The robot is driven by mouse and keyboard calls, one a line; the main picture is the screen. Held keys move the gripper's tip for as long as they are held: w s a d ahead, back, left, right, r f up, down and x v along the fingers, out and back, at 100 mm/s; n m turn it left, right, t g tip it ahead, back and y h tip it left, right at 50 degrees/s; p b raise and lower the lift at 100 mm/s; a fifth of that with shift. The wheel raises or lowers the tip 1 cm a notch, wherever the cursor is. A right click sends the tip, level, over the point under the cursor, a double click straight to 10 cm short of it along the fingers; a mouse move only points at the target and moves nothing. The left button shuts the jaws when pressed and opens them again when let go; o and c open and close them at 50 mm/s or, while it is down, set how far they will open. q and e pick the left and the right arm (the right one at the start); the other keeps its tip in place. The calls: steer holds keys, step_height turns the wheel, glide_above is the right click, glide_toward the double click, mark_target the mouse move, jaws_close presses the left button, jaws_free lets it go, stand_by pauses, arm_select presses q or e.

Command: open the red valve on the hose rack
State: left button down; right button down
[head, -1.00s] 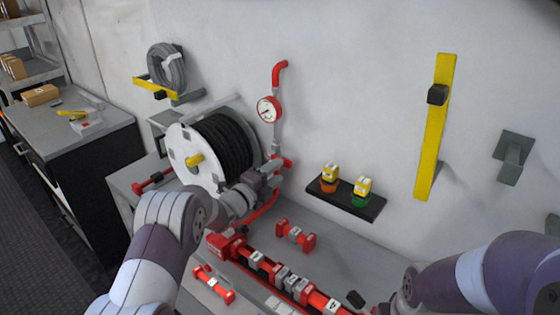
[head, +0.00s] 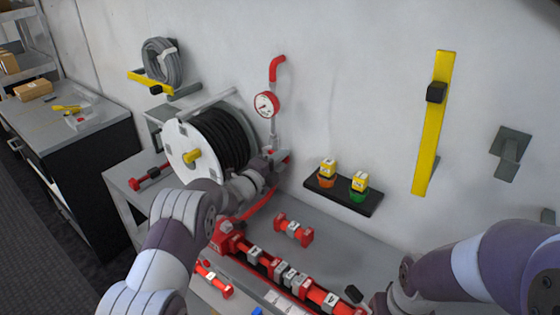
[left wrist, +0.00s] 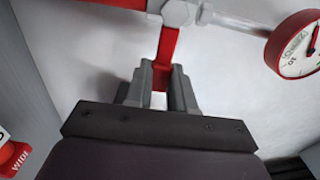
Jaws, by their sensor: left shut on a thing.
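The red valve (head: 284,158) is on the pipe below the gauge, at the right of the hose reel. My left gripper (head: 268,163) is at it, partly covering it in the head view. In the left wrist view, a red bar of the valve (left wrist: 168,48) runs down from a grey hexagonal fitting (left wrist: 178,12). The left gripper's grey fingers (left wrist: 160,85) are shut on this bar, one on each side. My right arm comes in at the lower right of the head view, but its gripper does not show.
The hose reel (head: 190,152) stands left of the gripper. The red-rimmed gauge (head: 266,104) is above it and also shows in the left wrist view (left wrist: 298,45). A small black shelf (head: 343,194) holds two yellow-topped items. Red fittings (head: 294,229) lie on the bench.

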mark_target(271, 129)
arm_select(q)
steer(key=w+a+r+n+p, duration=0.1)
steer(key=r+n, duration=0.1)
steer(key=n, duration=0.3)
steer(key=w+a+r+n+p, duration=0.1)
steer(key=a+r+n, duration=0.1)
steer(key=n, duration=0.3)
steer(key=a+r+n+p, duration=0.1)
steer(key=r+n+p, duration=0.1)
steer(key=n, duration=0.4)
steer(key=shift+w+a, duration=0.15)
steer(key=shift+w, duration=0.25)
steer(key=shift+w+a+r+n+p, duration=0.1)
steer(key=shift+w+a+n+p, duration=0.25)
steer(key=shift+n, duration=0.55)
steer(key=shift+a, duration=0.1)
steer(key=c, duration=1)
jaws_free()
steer(key=shift+o, duration=0.2)
steer(key=shift+s+a, duration=0.1)
